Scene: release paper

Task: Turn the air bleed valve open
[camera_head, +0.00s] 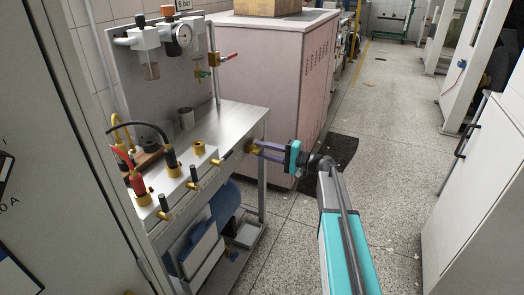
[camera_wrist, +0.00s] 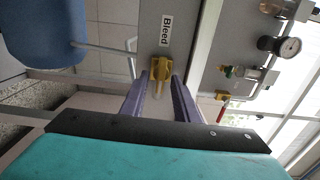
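The air bleed valve is a yellow brass fitting (camera_wrist: 160,72) in the wrist view, beside a white "Bleed" label (camera_wrist: 166,30). In the head view the valve (camera_head: 250,146) sits on the right end of the metal bench's front edge. My gripper (camera_wrist: 161,82) has two purple fingers pointing at the valve, one on each side of it. The fingers are apart, with their tips close to the valve. I cannot tell whether the tips touch it. My gripper (camera_head: 254,147) comes in from the right in the head view. The lower valve body is partly hidden between the fingers.
The metal bench (camera_head: 233,118) carries a white manifold (camera_head: 178,188) with several valves and hoses. A red-handled valve (camera_head: 229,57) and a gauge (camera_head: 183,36) are on the back panel. A pink cabinet (camera_head: 275,75) stands behind.

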